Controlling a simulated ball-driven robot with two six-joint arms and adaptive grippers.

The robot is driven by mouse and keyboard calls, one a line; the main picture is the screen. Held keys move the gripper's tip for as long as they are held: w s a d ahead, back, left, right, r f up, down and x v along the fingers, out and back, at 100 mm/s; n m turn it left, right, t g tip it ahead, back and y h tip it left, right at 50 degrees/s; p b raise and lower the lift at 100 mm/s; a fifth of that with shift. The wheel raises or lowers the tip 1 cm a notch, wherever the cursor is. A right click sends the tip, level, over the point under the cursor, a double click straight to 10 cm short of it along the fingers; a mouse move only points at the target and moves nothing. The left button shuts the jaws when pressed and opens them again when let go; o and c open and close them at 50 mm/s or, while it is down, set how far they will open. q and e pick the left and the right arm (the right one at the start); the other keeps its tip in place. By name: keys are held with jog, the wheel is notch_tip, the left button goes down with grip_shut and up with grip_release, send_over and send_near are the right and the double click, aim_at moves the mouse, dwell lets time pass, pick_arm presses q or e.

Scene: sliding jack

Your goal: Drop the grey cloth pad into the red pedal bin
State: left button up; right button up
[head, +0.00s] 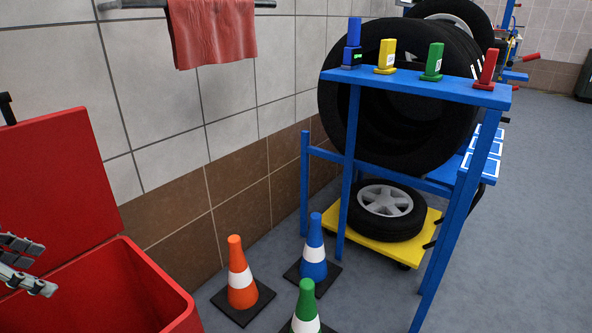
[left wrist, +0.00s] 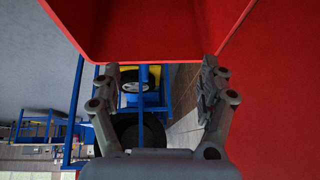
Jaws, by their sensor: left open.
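The red pedal bin (head: 168,282) stands at the lower left of the head view with its red lid (head: 58,185) raised. My left gripper (head: 44,268) is at the left edge, over the bin's opening and in front of the lid. In the left wrist view, my left gripper (left wrist: 155,72) has its fingers spread with nothing between them. The red bin (left wrist: 150,28) fills the top of that view, and a red panel fills the right. The grey cloth pad shows in neither view; the bin's floor is hidden. My right gripper is not in view.
A red cloth (head: 212,35) hangs on a wall rail. Orange (head: 240,280), blue (head: 314,255) and green (head: 306,312) cones stand right of the bin. A blue rack (head: 420,88) with tyres stands beyond; a wheel rests on a yellow dolly (head: 367,236). Floor at right is clear.

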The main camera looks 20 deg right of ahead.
pick_arm(q)
jog(key=v, duration=0.5)
